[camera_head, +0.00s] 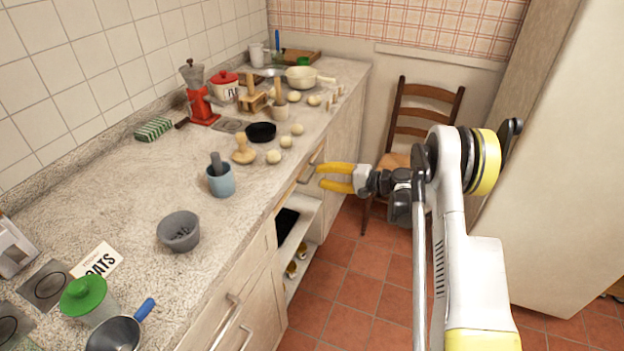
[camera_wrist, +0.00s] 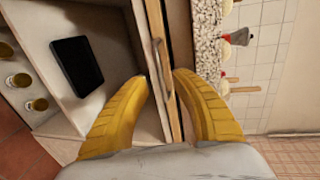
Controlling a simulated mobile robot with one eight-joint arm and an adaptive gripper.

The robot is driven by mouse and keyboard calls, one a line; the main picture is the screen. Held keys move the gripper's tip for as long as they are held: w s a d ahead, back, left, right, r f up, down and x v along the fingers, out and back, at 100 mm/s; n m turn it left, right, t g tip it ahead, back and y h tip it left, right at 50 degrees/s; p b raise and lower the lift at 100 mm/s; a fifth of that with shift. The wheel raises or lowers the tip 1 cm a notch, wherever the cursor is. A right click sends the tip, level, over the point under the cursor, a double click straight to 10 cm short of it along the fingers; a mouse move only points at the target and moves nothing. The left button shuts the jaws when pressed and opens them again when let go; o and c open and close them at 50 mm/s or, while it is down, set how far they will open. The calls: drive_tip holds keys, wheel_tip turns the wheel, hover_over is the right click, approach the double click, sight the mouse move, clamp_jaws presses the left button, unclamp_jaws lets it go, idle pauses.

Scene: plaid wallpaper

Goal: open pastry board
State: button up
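The pastry board shows as a wooden front (camera_head: 288,192) just under the counter edge, above an open shelf space; its inner extent is hidden. In the wrist view its wooden front (camera_wrist: 173,85) runs between my fingers, with a slim metal handle (camera_wrist: 158,58) on it. My gripper (camera_head: 320,177) is at the counter front, its yellow fingers pointing left toward the board. In the wrist view my gripper (camera_wrist: 162,78) is open, one finger on each side of the handle and front. I cannot tell whether either finger touches.
The counter (camera_head: 130,215) carries a blue mortar (camera_head: 221,181), a grey bowl (camera_head: 178,231), dough balls and a black pan (camera_head: 261,132). A dark tray-like object (camera_wrist: 77,66) and several jars sit on the shelf below. A wooden chair (camera_head: 415,118) stands behind my gripper.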

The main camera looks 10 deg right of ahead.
sight(313, 174)
drive_tip(key=shift+b+x, duration=0.45)
drive_tip(key=shift+x, duration=1.45)
clamp_jaws()
drive_tip(key=shift+d, duration=0.1)
